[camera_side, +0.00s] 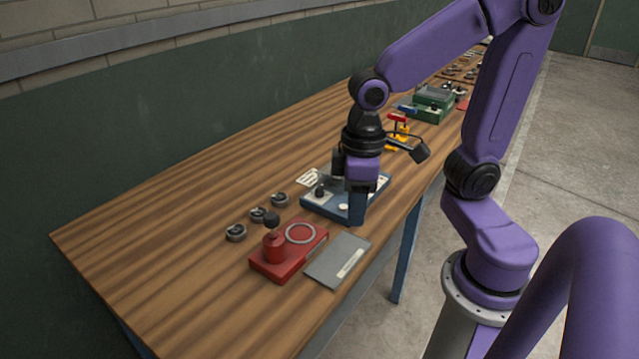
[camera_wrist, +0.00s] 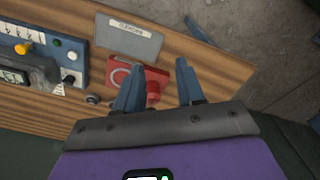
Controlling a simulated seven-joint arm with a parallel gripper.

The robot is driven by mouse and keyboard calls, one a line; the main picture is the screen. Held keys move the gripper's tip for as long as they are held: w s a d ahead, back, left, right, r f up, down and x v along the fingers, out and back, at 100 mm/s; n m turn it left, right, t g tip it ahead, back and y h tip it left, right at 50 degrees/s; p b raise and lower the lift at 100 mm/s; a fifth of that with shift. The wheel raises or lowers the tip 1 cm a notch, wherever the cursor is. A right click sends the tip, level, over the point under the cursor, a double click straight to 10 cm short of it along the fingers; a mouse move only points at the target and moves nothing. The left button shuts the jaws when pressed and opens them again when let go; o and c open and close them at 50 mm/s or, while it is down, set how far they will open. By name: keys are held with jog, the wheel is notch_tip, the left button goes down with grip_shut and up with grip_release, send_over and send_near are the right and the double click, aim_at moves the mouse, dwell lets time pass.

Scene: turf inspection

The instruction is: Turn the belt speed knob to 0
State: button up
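A blue control panel (camera_side: 318,207) with a pale top lies on the wooden bench, below and beside my gripper (camera_side: 357,217). A black knob (camera_side: 320,192) and a white round part (camera_side: 343,207) show on it. I cannot read which control is belt speed. In the wrist view my gripper (camera_wrist: 158,65) has its two blue fingers spread apart with nothing held. In the side view the fingers hide part of the panel.
A red device (camera_side: 285,262) with a ball-topped post and a grey labelled plate (camera_side: 338,260) lie nearby. Several small dark round parts (camera_side: 258,214) sit left of the panel. A green box (camera_side: 432,105) stands farther along. The bench's near left end is clear.

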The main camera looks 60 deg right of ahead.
jog(key=w+d+r+m, duration=0.1)
jog(key=w+d+m, duration=0.1)
jog(key=w+m, duration=0.6)
jog(key=m, duration=1.6)
send_over(320, 187)
notch_tip(320, 187, down, 17)
jog(key=shift+r, duration=0.15)
grip_shut()
